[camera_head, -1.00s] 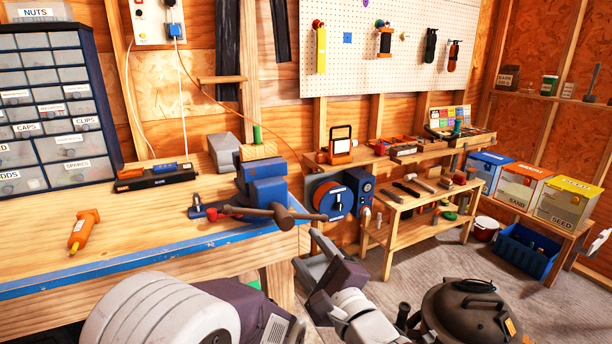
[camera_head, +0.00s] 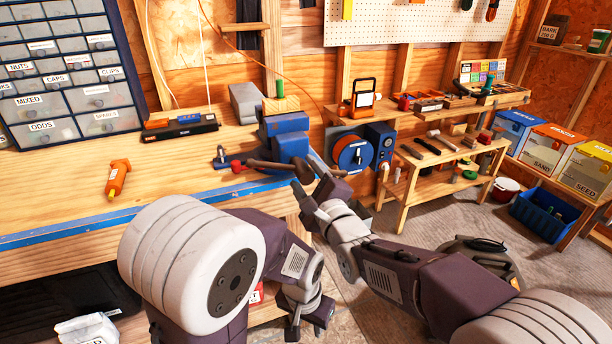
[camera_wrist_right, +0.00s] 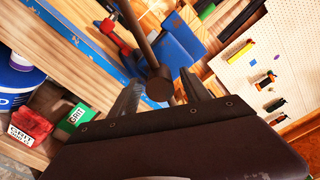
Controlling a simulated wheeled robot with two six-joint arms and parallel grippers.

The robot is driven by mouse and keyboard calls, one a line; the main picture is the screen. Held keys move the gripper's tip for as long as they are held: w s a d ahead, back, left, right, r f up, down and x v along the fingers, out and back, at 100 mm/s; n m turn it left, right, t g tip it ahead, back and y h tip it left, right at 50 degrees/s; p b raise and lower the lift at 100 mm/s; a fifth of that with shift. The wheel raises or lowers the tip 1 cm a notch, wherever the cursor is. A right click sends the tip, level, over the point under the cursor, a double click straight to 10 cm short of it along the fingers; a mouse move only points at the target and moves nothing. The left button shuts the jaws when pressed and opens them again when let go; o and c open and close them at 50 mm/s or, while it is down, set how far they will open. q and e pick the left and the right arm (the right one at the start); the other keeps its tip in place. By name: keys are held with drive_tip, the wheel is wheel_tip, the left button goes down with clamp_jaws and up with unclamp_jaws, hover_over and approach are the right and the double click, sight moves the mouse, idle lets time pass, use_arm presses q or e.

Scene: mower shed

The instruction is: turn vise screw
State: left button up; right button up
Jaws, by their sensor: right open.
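The blue vise (camera_head: 287,140) stands at the bench's right front corner. Its brown screw head and bar (camera_head: 270,166) stick out over the front edge. My right gripper (camera_head: 312,180) is at the right end of the bar in the head view. In the right wrist view the vise (camera_wrist_right: 182,42) is ahead, and the round screw end (camera_wrist_right: 159,86) appears between the open fingers of my right gripper (camera_wrist_right: 162,95). I cannot tell whether they touch it. My left gripper (camera_head: 308,325) hangs low in front of the bench, pointing down; its fingers are unclear.
A red-handled tool (camera_head: 236,166) lies left of the vise. An orange tool (camera_head: 118,178) lies on the bench (camera_head: 165,172). A cord reel (camera_head: 353,153) stands right of the vise. Under the bench in the wrist view are a red box (camera_wrist_right: 30,123) and a green box (camera_wrist_right: 76,117).

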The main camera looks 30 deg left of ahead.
clamp_jaws()
